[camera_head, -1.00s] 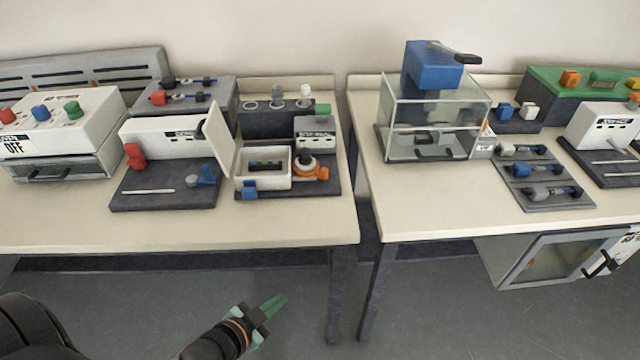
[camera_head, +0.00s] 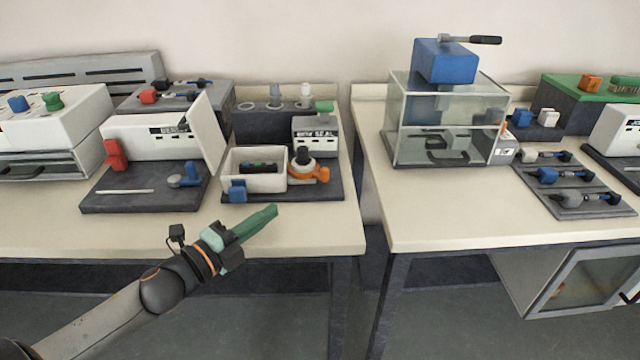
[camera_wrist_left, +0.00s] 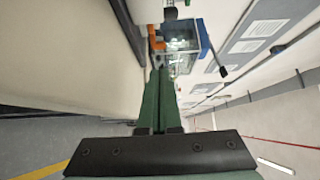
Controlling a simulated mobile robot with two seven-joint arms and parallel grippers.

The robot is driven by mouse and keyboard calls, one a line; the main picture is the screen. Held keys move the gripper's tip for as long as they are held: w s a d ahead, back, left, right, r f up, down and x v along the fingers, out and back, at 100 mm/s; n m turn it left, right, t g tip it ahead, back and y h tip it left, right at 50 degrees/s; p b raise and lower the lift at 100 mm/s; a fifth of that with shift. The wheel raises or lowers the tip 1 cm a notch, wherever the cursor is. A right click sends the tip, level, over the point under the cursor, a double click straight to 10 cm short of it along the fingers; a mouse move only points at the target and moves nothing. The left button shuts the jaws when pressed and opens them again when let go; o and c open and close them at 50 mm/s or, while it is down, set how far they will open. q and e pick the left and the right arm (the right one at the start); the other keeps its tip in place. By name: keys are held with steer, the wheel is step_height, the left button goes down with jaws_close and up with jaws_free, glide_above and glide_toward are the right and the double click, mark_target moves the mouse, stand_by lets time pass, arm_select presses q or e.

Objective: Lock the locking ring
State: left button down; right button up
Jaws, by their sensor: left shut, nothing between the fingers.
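An orange ring with a side tab (camera_head: 310,174) sits around the base of a white and black cylinder (camera_head: 303,156) on the dark station base (camera_head: 330,190), on the left table. An orange part, likely this ring, also shows in the left wrist view (camera_wrist_left: 155,40), just beyond the fingertips; the turn of the ring is too small to tell. My left gripper (camera_head: 272,212) has green fingers pressed together, empty. It is in front of the station, over the table's front edge area, apart from the ring. In the left wrist view its fingers (camera_wrist_left: 160,72) are also together. My right gripper is out of view.
A white open bin (camera_head: 231,168) with a blue block (camera_head: 237,191) in front stands left of the ring. A small white box labelled SEAL (camera_head: 318,145) stands behind it. A glass case (camera_head: 400,130) stands on the right table, beyond a gap. The table front is mostly clear.

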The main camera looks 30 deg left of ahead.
mark_target(323, 173)
arm_select(q)
steer(key=shift+w+d+r, duration=0.1)
steer(key=shift+w, duration=0.4)
steer(key=shift+b+x, duration=0.3)
steer(key=shift+x, duration=5.9)
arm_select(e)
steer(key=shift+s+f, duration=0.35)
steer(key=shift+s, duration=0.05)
arm_select(q)
steer(key=shift+w+d+n+y, duration=0.2)
steer(key=shift+w+n+y, duration=0.25)
steer(key=shift+y, duration=0.15)
steer(key=shift+w+r+p, duration=0.1)
steer(key=shift+r+p, duration=0.05)
steer(key=shift+p, duration=0.35)
steer(key=shift+r, duration=0.1)
steer(key=shift+t, duration=0.3)
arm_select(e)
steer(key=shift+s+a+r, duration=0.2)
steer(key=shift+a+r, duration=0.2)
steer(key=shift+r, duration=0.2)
